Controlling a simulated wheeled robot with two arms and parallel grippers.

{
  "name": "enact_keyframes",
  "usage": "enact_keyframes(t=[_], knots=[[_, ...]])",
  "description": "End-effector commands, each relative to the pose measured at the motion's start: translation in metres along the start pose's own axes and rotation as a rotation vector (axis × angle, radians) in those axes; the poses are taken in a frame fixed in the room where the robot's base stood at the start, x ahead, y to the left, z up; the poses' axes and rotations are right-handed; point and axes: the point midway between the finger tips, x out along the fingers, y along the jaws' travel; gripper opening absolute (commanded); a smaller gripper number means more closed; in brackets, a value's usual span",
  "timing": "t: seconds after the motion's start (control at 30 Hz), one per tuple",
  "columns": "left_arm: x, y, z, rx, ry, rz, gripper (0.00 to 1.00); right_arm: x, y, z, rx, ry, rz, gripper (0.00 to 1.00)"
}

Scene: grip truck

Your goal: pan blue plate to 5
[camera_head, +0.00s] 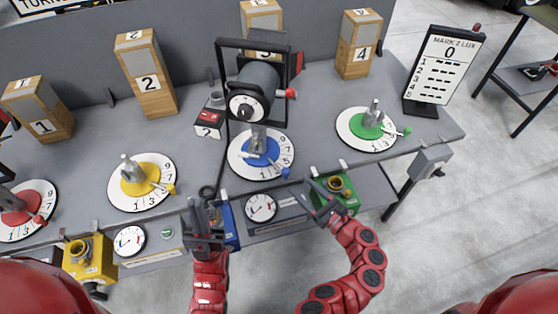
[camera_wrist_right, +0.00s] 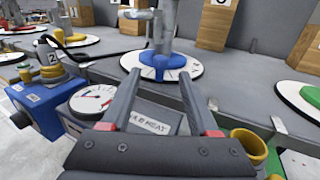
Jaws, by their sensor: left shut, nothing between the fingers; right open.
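The blue plate (camera_head: 263,165) is a white numbered dial with a blue centre on the grey bench, also in the right wrist view (camera_wrist_right: 188,70). A grey post rises from it, carrying a dark lamp head (camera_head: 259,78) in a square yoke that hides its far side. A small blue handle (camera_head: 285,172) sits at its front right rim. My right gripper (camera_head: 319,193) is open and empty, in front and right of the plate, apart from it; its fingers (camera_wrist_right: 162,78) point at the plate in the wrist view. My left gripper (camera_head: 203,207) is shut and empty, front left of the plate.
Yellow (camera_head: 142,182), green (camera_head: 366,130) and red (camera_head: 27,210) plates stand along the bench. Numbered wooden boxes (camera_head: 146,75) line the back. A blue box (camera_head: 226,225), a gauge (camera_head: 261,208) and a green box (camera_head: 345,192) sit along the front edge. A scoreboard (camera_head: 443,65) stands right.

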Motion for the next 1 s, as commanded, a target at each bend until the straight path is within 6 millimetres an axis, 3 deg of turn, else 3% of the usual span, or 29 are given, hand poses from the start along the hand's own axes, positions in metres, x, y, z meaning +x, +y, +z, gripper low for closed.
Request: enact_keyframes(t=[0.1, 0.5, 0.73, 1.0], knots=[[0.012, -0.001, -0.002, 0.0, 0.0, 0.0, 0.0, 0.026, 0.002, 0.004, 0.001, 0.0, 0.007, 0.61], [0.025, -0.001, -0.004, 0.0, 0.0, 0.0, 0.0, 0.09, 0.001, 0.001, 0.002, -0.003, 0.004, 0.61], [0.026, -0.001, -0.004, 0.0, 0.0, 0.0, 0.0, 0.106, 0.0, 0.0, -0.001, 0.0, 0.002, 0.61], [0.027, -0.001, -0.004, 0.0, 0.0, 0.0, 0.0, 0.109, 0.0, -0.001, 0.0, 0.001, 0.0, 0.61]])
